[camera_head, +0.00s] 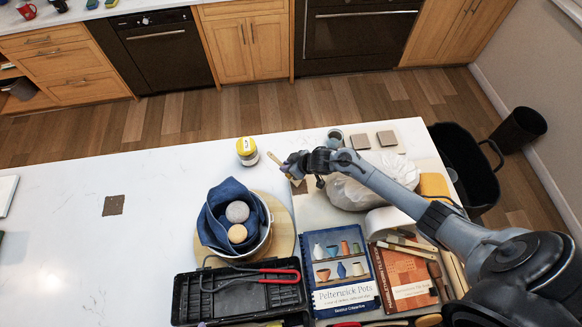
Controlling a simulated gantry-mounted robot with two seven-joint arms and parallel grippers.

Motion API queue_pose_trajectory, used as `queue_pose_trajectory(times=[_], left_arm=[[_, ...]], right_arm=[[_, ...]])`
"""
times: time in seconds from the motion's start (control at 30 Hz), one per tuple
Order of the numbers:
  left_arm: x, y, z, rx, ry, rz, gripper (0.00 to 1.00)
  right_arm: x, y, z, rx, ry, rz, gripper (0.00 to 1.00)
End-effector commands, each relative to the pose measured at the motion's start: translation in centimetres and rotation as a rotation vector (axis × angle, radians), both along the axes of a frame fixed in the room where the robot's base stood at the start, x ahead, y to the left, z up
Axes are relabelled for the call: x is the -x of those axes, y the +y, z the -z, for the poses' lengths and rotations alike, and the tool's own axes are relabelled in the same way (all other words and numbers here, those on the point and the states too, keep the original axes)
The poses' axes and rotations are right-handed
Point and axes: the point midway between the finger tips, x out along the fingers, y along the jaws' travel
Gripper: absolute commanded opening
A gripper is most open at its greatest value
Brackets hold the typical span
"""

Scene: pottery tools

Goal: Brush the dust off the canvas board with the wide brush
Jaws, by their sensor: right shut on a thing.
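My right gripper (295,168) reaches in from the right over the back part of the counter. It is shut on a slim tan-handled tool (275,160), which looks like the wide brush. Its handle end points up and left, and its lower end is partly hidden by the gripper. A pale beige board (312,208), which may be the canvas board, lies below and is partly covered by a bag and books. I cannot make out dust on it. My left gripper is not in view.
A pot with blue cloth (263,243), a black tool tray (190,298), a blue book (342,295) and a plastic bag (350,192) crowd the front. A brown square (113,205) lies on the clear left counter.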

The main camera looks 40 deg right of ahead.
Motion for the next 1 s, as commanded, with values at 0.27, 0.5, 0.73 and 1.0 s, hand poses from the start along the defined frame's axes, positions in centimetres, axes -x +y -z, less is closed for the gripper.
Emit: queue_pose_trajectory(times=[0.27,0.5,0.73,1.0], left_arm=[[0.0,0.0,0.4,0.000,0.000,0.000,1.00],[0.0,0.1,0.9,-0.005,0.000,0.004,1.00],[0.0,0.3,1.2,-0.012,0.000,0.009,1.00],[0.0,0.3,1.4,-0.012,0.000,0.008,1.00]], right_arm=[[-0.8,0.5,0.2,-0.001,-0.001,-0.001,0.00],[-1.8,1.0,0.4,-0.002,-0.001,-0.001,0.00],[-2.4,1.2,0.6,-0.001,0.001,-0.001,0.00],[-3.1,1.5,0.8,-0.001,0.001,-0.001,0.00]])
